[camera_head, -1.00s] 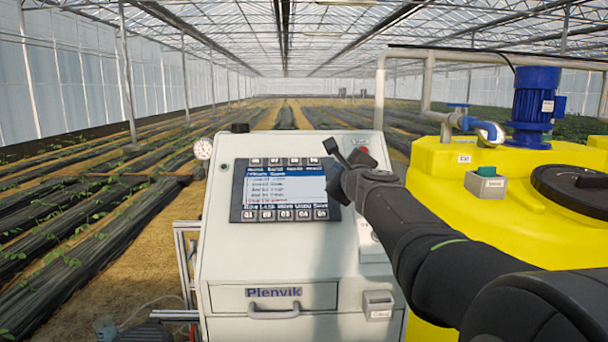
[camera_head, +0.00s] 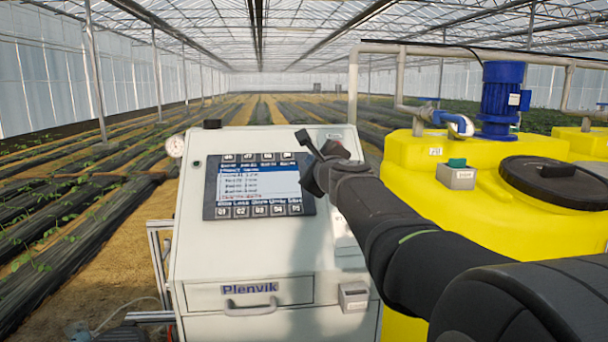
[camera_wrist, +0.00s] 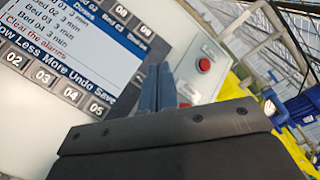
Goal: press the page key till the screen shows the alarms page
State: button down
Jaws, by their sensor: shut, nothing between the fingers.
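The controller screen (camera_head: 258,183) is on the sloping face of a pale cabinet. It shows a blue heading over a list; the wrist view reads bed lines with minutes and "Clear the alarms" in red on the screen (camera_wrist: 75,30). Keys run above and below it. The lower row includes 02 (camera_wrist: 14,58), 03 (camera_wrist: 42,76), 04 (camera_wrist: 70,94) and 05 (camera_wrist: 97,108), beside labels such as Less, More, Undo and Save. I cannot tell which key is the page key. My gripper (camera_head: 302,138) is shut and empty, near the screen's upper right corner; its fingers (camera_wrist: 158,88) hide part of the panel.
A red button (camera_wrist: 204,65) is on the panel beyond my fingers. The cabinet has a drawer (camera_head: 247,293) marked Plenvik and a small grey box (camera_head: 354,297). A yellow tank (camera_head: 410,160) with a blue motor (camera_head: 501,95) stands to the right.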

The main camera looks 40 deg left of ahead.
jog(key=shift+s+d+r, duration=0.35)
jog(key=shift+r, duration=0.2)
jog(key=shift+s+d+r, duration=0.35)
jog(key=shift+r, duration=0.2)
jog(key=shift+w+a+f, duration=0.7)
jog(key=shift+f, duration=0.4)
jog(key=shift+w+a+f, duration=0.65)
jog(key=shift+a+f, duration=0.05)
jog(key=shift+f, duration=0.35)
jog(key=shift+w+a+f, duration=0.7)
jog(key=shift+f, duration=0.4)
jog(key=shift+w+a+f, duration=0.2)
jog(key=shift+w+f, duration=0.05)
jog(key=shift+f, duration=0.05)
jog(key=shift+w+a+f, duration=0.15)
jog(key=shift+f, duration=0.15)
dwell(0.4)
jog(key=shift+r, duration=0.1)
jog(key=shift+s+d+r, duration=0.35)
jog(key=shift+r, duration=0.1)
